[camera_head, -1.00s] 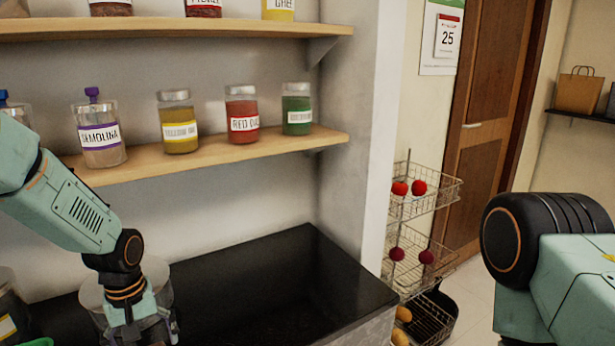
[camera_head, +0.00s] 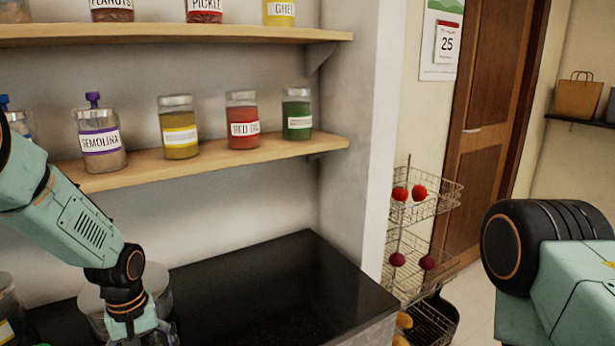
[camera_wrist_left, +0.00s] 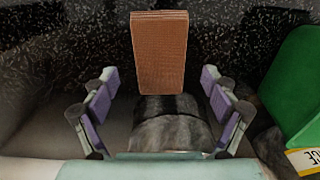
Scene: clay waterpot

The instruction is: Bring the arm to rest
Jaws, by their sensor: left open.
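My left gripper (camera_head: 146,338) is low at the left in the head view, over the black counter (camera_head: 270,285) and in front of a clear round container (camera_head: 92,302). Its fingertips are cut off by the lower edge there. In the left wrist view my left gripper (camera_wrist_left: 157,85) is open, its two purple-padded fingers wide apart. A brown ribbed block (camera_wrist_left: 160,50) and a grey rounded thing (camera_wrist_left: 170,128) show between and beyond the fingers, and I see no finger touching either. My right gripper is out of view; only part of my right arm shows at the right.
A wooden shelf (camera_head: 215,157) with several labelled jars runs above the counter. A green thing (camera_wrist_left: 295,85) with a label lies close to the right in the left wrist view. A wire basket rack (camera_head: 425,205) stands beyond the wall. The counter's right part is clear.

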